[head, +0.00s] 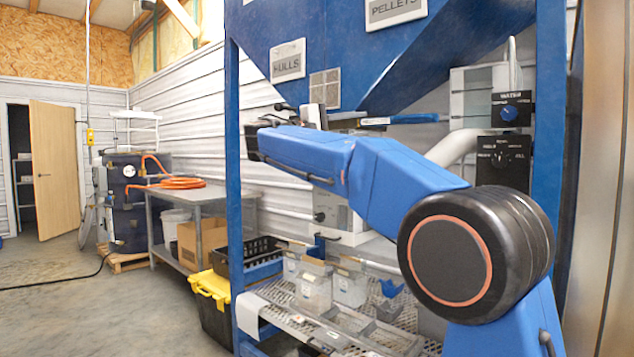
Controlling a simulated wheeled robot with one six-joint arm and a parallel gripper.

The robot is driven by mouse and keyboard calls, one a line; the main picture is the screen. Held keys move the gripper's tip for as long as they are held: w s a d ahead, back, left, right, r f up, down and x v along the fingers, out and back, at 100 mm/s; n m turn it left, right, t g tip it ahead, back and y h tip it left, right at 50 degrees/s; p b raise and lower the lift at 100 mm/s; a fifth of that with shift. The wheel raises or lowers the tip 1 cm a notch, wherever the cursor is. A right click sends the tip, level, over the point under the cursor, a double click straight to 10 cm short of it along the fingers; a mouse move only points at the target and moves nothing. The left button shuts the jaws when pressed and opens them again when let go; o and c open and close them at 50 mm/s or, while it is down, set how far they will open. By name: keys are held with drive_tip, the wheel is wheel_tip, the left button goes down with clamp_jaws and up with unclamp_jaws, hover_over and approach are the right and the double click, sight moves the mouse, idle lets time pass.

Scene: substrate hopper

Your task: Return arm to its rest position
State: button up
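My blue arm enters at the lower right, bends at a large black joint with an orange ring, and reaches left across the front of the hopper. Its dark far end, where my gripper (268,125) seems to be, is by the hopper frame's left post. The fingers cannot be made out, and nothing clearly shows as held. The blue hopper (400,62) stands behind the arm, with signs reading "HULLS" (288,61) and "PELLETS" (396,10).
A wire-mesh shelf (277,296) under the arm carries several clear bins (312,288). A black tote with a yellow lid (210,287) stands left of the post. A control box with knobs (503,160) is at the right. A metal table (199,192) stands farther left; floor there is open.

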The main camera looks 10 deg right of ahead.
drive_tip(key=s+d+f+n+y, duration=0.1)
drive_tip(key=s+d+f+y, duration=0.6)
drive_tip(key=f, duration=0.5)
drive_tip(key=s+d+f+n+y, duration=0.15)
drive_tip(key=s+d+f, duration=0.35)
drive_tip(key=s+f, duration=0.5)
drive_tip(key=s+a+f+m+y, duration=0.1)
drive_tip(key=s+a+f+y, duration=0.2)
drive_tip(key=s+f, duration=0.5)
drive_tip(key=s+a+f+m+y, duration=0.2)
drive_tip(key=s+f, duration=0.6)
drive_tip(key=f, duration=0.6)
drive_tip(key=s+a+f+m+y, duration=0.1)
drive_tip(key=s+a+f+y, duration=0.3)
drive_tip(key=f, duration=0.7)
drive_tip(key=s+y, duration=0.2)
drive_tip(key=s, duration=0.2)
drive_tip(key=shift+s+f+m, duration=0.2)
drive_tip(key=shift+f+m, duration=0.15)
drive_tip(key=shift+f, duration=0.05)
